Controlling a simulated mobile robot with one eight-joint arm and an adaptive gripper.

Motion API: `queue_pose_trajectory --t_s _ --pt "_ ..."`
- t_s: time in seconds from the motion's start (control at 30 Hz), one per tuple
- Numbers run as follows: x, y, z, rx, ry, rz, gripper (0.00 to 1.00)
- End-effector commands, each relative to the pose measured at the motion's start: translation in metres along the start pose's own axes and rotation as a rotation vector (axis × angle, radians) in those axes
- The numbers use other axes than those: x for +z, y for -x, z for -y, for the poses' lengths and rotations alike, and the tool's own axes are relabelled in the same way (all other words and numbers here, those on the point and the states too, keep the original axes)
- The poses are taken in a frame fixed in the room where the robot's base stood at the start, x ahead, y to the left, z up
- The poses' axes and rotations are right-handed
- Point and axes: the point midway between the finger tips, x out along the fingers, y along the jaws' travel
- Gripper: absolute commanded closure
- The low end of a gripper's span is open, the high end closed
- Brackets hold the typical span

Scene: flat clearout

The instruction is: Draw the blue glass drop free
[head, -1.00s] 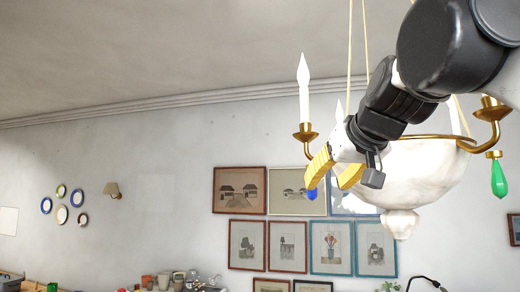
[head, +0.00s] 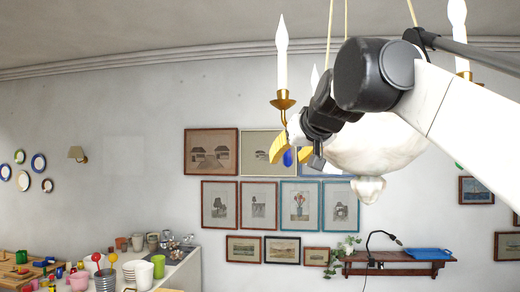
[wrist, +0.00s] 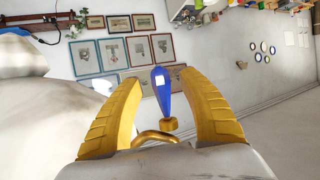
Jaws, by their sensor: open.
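The blue glass drop (wrist: 163,92) hangs from a small brass cap below a curved brass arm (wrist: 154,137) of the chandelier. In the wrist view my gripper (wrist: 160,78) is open, with one yellow finger on each side of the drop and a visible gap to both. In the head view the drop (head: 288,158) shows between the yellow fingers of my gripper (head: 292,153), below the left candle cup (head: 283,100). My own wrist hides part of the brass arm there.
The chandelier's white bowl (head: 385,145) hangs close to the right of my gripper, partly behind my arm. A green drop (head: 458,166) barely shows past my arm. Framed pictures (head: 220,206) hang on the wall behind. A cluttered counter (head: 182,262) stands below left.

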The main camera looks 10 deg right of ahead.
Motion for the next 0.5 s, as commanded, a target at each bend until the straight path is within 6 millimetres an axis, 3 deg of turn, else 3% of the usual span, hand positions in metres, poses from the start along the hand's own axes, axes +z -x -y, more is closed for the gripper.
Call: queue_pose_trajectory --t_s 0.27,0.3,0.43,0.5 --pt "0.0003 -0.0024 0.0001 0.000 0.000 0.000 0.52" --pt "0.0003 -0.0023 0.0001 0.000 0.000 0.000 0.57" --pt "0.0002 -0.0022 0.0000 0.000 0.000 0.000 0.96" --pt "0.0002 -0.0021 0.0000 0.000 0.000 0.000 1.00"
